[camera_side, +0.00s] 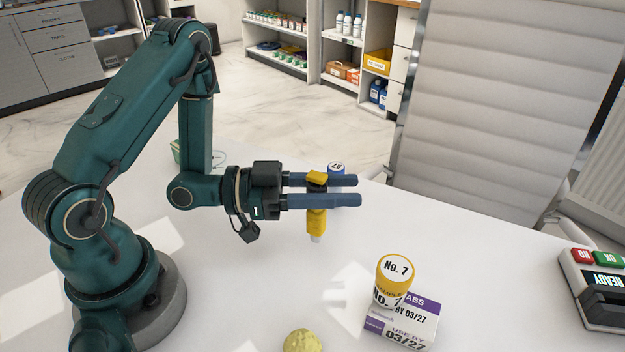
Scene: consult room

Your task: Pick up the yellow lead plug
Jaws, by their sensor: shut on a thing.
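The yellow lead plug (316,221) is between the two blue-grey fingers of my gripper (321,192). My gripper is shut on it. The plug hangs upright, with a yellow top above the fingers, a dark band between them, and a yellow body with a pale tip below. It appears to be held above the white table (240,290). The fingers hide part of its middle.
A yellow-capped "No. 7" bottle (395,271) and a white and purple box (404,322) stand at the front. A yellow lump (303,341) lies nearby. A device with red and green buttons (597,285) sits right.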

